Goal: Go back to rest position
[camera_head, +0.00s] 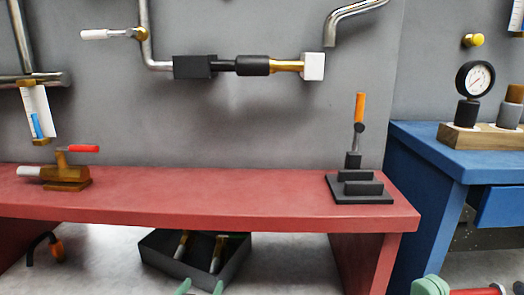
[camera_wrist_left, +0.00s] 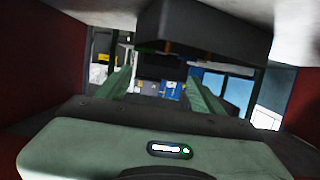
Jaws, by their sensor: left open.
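My left gripper (camera_head: 201,287) shows in the camera_head view only as two green fingertips at the bottom edge. They are apart, in front of the lower edge of the dark tray (camera_head: 164,262) below the red bench. In the left wrist view my left gripper (camera_wrist_left: 160,88) has its green fingers spread, with nothing seen between them. A dark box-like shape (camera_wrist_left: 205,32) fills the top middle there.
Two tools lie in the tray. A blue bench (camera_head: 430,160) stands to the right with a pressure gauge (camera_head: 475,80). Pipes (camera_head: 147,40) run along the grey wall.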

